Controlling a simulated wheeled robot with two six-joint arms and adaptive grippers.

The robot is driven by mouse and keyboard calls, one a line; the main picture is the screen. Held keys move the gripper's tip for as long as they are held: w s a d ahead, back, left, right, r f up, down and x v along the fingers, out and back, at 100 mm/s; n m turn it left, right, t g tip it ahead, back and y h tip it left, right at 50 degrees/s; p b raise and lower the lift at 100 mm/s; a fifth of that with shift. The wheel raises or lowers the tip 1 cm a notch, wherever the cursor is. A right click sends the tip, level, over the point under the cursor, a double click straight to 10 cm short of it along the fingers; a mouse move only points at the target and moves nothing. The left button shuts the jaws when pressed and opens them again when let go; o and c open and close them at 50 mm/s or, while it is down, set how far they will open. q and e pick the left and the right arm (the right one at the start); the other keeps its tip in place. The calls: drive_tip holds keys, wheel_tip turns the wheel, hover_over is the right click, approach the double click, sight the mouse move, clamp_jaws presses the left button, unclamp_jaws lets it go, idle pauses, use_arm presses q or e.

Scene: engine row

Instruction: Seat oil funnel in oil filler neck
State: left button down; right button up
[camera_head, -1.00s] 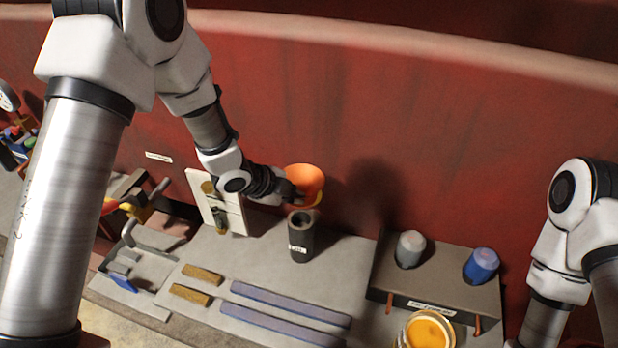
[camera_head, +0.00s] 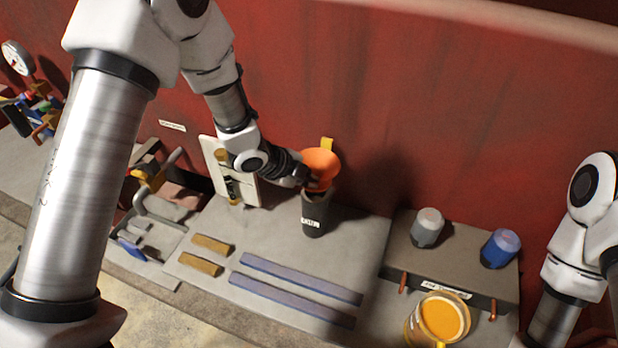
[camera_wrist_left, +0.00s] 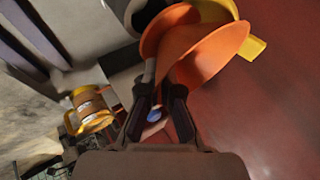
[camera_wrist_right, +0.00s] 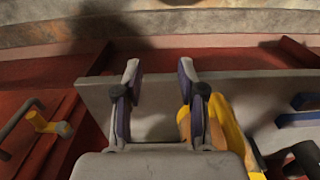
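The orange oil funnel (camera_head: 322,163), with a yellow tab (camera_head: 327,144), is at the top of the dark, labelled filler neck (camera_head: 314,218). Its spout end is hidden, so I cannot tell how deep it sits. My left gripper (camera_head: 302,178) is at the funnel's left side; in the left wrist view its fingers (camera_wrist_left: 162,95) are partly closed with the orange funnel (camera_wrist_left: 205,55) at their tips. My right gripper (camera_wrist_right: 160,90) is open and empty in the right wrist view, above a grey surface beside a yellow object (camera_wrist_right: 228,125).
A raised grey box (camera_head: 445,262) with a grey cap (camera_head: 428,228) and a blue cap (camera_head: 500,248) stands right of the neck. A jug of amber liquid (camera_head: 440,316) is in front. A white board (camera_head: 232,185) stands left. Blue bars (camera_head: 300,280) lie in front.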

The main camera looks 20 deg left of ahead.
use_arm(q)
wheel_tip(320, 180, down, 4)
drive_tip(key=b, duration=0.3)
drive_tip(key=shift+f, duration=0.1)
drive_tip(key=c, duration=1.8)
unclamp_jaws()
drive_tip(key=o, duration=0.6)
drive_tip(key=shift+c, duration=0.2)
drive_tip(key=v, duration=1.2)
